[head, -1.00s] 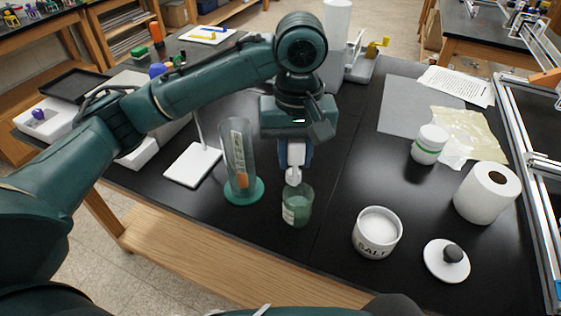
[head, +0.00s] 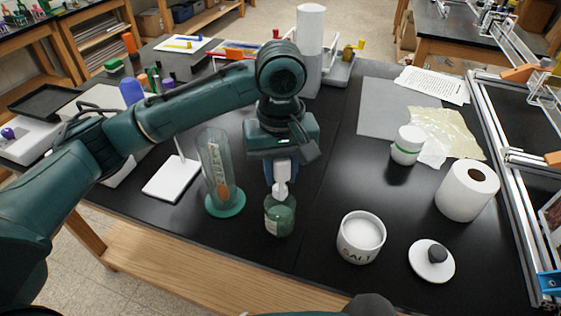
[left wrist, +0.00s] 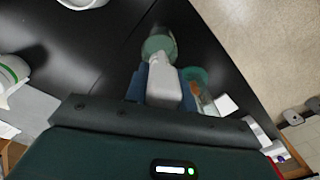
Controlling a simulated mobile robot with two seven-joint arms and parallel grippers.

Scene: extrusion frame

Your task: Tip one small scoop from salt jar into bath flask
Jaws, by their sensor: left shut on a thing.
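The salt jar (head: 360,240), white and marked SALT, stands open with white salt inside. The bath flask (head: 280,222), greenish and see-through, stands to its left; it also shows in the left wrist view (left wrist: 158,42). My left gripper (head: 281,178) is directly above the flask, pointing down. It is shut on a white scoop (head: 280,190), whose lower end is at the flask's mouth. The scoop shows between blue fingers in the left wrist view (left wrist: 163,85). I cannot tell whether the scoop holds salt. My right gripper is not in view.
A tall clear cylinder (head: 218,178) on a green base stands close left of the flask. A white lid (head: 431,263) with a dark knob lies right of the jar. A paper roll (head: 467,192) and a white tub (head: 407,145) stand farther right. Black bench between is clear.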

